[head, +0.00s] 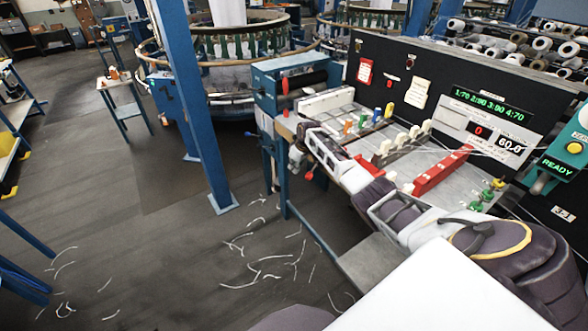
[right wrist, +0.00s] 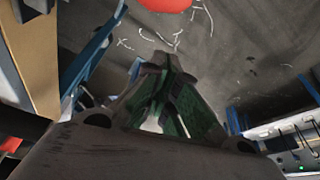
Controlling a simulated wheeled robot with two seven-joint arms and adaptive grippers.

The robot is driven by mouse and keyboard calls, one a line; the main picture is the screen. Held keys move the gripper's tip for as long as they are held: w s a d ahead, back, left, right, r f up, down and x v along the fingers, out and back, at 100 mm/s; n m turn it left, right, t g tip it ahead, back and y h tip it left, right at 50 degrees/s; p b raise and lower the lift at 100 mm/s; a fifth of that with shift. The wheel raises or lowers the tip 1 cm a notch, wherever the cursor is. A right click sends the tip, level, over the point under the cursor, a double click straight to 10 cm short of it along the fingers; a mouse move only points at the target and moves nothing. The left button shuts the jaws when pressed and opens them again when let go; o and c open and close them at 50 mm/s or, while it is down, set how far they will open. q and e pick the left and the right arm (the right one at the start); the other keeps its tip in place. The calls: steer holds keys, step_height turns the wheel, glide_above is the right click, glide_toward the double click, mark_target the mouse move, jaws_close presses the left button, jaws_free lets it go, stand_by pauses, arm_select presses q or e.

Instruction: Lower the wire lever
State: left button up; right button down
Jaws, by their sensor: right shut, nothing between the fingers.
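My right arm reaches from the lower right across the bench, and its gripper (head: 297,158) is at the bench's front left edge, pointing down. In the right wrist view the gripper's green-padded fingers (right wrist: 173,62) meet at the tips, shut and empty. A round red knob (head: 309,175), possibly the end of the wire lever, shows just below and right of the gripper. A red ball (right wrist: 165,4) is cut by the top edge of the right wrist view, apart from the fingertips. The lever's shaft is not clearly visible. My left gripper is out of view.
The grey bench (head: 446,192) carries a red bar (head: 442,170), white blocks and coloured pegs. A black panel (head: 430,72) with displays stands behind. A blue post (head: 190,90) rises left of the bench. The floor (head: 150,220) is open, with scattered wire scraps.

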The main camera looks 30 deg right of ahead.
steer(key=v, duration=0.8)
steer(key=shift+d+r, duration=0.25)
steer(key=shift+d, duration=0.05)
steer(key=shift+w, duration=0.1)
stand_by(0.5)
